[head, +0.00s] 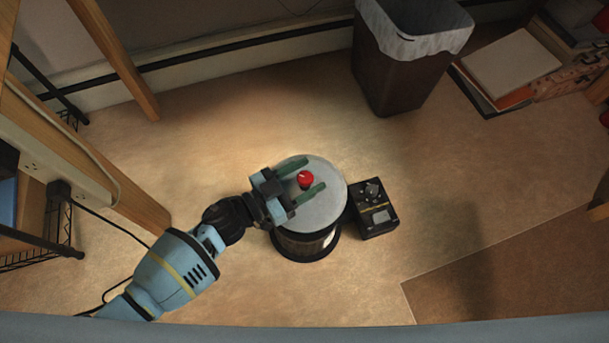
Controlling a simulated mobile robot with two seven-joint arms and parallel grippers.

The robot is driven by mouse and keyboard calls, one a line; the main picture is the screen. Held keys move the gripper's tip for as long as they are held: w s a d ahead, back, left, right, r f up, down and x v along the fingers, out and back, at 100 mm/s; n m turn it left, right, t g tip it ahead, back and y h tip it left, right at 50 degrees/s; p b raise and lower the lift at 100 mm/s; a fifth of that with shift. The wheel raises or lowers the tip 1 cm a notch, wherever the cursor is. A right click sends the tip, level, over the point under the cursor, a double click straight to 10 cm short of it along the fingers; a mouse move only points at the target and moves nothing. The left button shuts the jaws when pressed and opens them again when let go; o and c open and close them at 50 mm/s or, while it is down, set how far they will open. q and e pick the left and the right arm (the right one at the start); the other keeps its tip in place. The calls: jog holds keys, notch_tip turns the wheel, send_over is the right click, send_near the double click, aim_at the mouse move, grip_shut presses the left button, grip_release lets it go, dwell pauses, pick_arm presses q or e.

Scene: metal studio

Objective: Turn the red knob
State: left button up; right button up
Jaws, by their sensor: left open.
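The red knob (306,179) stands on the pale round top of a dark cylindrical stand (328,216) in the middle of the head view. My left gripper (308,178) reaches in from the lower left. Its two green fingers are open, one on the far side and one on the near side of the knob. The knob shows between the fingers toward their tips, with a visible gap to each. I cannot tell how high the fingers are above the stand's top. My right gripper is not in view.
A small black box with a dial (374,210) sits right beside the stand. A dark waste bin with a white liner (405,75) stands behind. A wooden-legged desk (120,190) with an outlet strip is at left; papers and boxes (510,65) are at upper right. The right floor is mostly clear.

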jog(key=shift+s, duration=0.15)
pick_arm(q)
jog(key=shift+c, duration=1.3)
jog(key=c, duration=0.7)
jog(key=shift+w+m+g+h, duration=0.1)
jog(key=shift+m+g+h, duration=0.55)
jog(key=shift+g, duration=0.35)
jog(key=shift+m+g, duration=0.45)
jog(key=shift+g, duration=0.15)
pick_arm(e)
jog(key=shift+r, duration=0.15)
pick_arm(q)
jog(key=o, duration=1)
jog(key=shift+c, duration=0.2)
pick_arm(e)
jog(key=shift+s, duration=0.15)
